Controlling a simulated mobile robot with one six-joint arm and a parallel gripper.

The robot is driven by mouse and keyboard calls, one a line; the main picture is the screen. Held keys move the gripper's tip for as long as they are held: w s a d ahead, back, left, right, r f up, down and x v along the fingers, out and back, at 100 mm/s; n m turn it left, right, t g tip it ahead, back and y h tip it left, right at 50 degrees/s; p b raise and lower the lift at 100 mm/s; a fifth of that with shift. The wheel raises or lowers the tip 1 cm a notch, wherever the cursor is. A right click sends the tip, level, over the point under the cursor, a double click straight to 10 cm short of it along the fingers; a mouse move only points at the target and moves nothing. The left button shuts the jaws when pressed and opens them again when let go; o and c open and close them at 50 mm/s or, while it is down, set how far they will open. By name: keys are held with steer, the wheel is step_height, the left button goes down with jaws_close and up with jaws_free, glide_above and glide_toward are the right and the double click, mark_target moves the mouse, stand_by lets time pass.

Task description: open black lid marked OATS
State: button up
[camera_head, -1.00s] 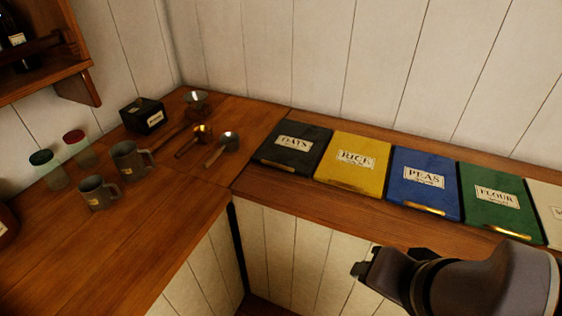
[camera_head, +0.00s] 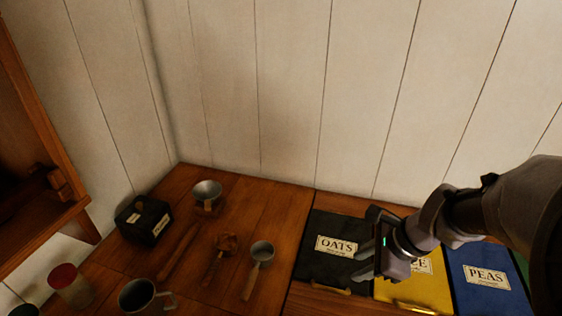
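The black lid marked OATS (camera_head: 320,262) lies flat and closed in the counter, with a white label and a brass handle (camera_head: 331,287) along its front edge. My gripper (camera_head: 368,246) is over the right part of the OATS lid, by the edge of the yellow lid (camera_head: 392,289), and hides part of both. It looks apart from the brass handle. Its fingers point left and seem spread with nothing between them. Whether it touches the lid cannot be told.
The blue PEAS lid (camera_head: 485,298) is to the right. Left of the OATS lid are a small metal scoop (camera_head: 262,254), a brown scoop (camera_head: 224,245), a funnel (camera_head: 207,193), a black box (camera_head: 146,219), a mug (camera_head: 137,296) and a red-topped jar (camera_head: 70,285). A wooden shelf (camera_head: 40,235) juts out at left.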

steer(key=b, duration=0.3)
glide_toward(327, 288)
steer(key=b+x, duration=0.5)
steer(key=x, duration=0.2)
steer(key=shift+f, duration=0.4)
steer(key=shift+a, duration=0.1)
jaws_close()
steer(key=shift+r, duration=0.1)
stand_by(0.3)
